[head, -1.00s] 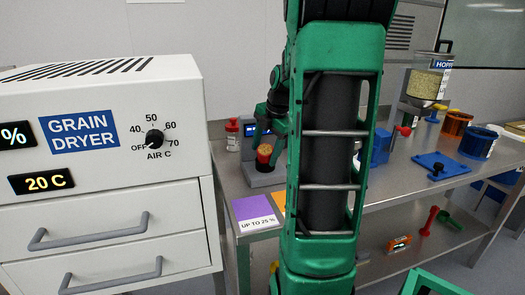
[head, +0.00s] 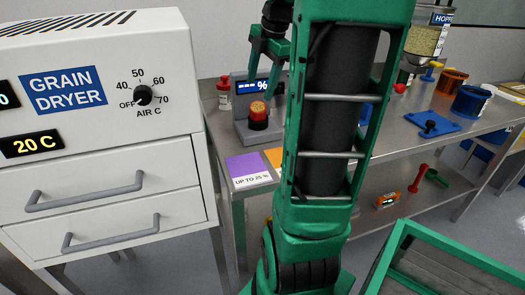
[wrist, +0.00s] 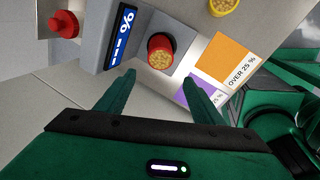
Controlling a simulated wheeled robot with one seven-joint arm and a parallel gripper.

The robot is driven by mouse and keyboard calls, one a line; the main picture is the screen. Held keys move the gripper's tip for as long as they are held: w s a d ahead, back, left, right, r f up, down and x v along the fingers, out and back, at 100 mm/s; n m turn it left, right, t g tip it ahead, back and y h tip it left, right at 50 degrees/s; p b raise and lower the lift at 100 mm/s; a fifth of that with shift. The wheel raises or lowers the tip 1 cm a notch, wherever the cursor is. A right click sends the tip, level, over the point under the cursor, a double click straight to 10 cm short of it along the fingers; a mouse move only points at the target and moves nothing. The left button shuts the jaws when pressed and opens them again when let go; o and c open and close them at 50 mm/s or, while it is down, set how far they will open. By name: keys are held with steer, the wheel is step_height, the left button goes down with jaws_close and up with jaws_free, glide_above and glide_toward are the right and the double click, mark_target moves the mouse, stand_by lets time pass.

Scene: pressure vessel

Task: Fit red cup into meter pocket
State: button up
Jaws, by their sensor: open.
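The red cup (head: 258,109), filled with yellow grain, stands upright at the dark round pocket of the grey meter (head: 250,130). The cup also shows in the wrist view (wrist: 161,48), with a black ring around its lower part. How deep it sits I cannot tell. The meter's blue display (head: 252,86) shows dashes and a % sign. My gripper (head: 266,77) is above the cup, open and empty. In the wrist view my gripper's (wrist: 159,79) two fingers are spread, apart from the cup.
A purple card (head: 248,167) and an orange card (head: 274,156) lie in front. The grain dryer (head: 95,110) stands at left. A blue tray (head: 432,124) lies farther right on the bench.

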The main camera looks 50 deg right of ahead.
steer(key=s+a+f+m+g, duration=0.3)
steer(key=s+a+f+m, duration=1.1)
steer(key=m, duration=0.7)
steer(key=s+a, duration=0.3)
steer(key=a, duration=0.1)
steer(key=shift+s+a+f+m+y, duration=0.15)
steer(key=shift+s+a+m+y, duration=0.15)
steer(key=shift+s+m, duration=0.1)
steer(key=shift+w, duration=0.1)
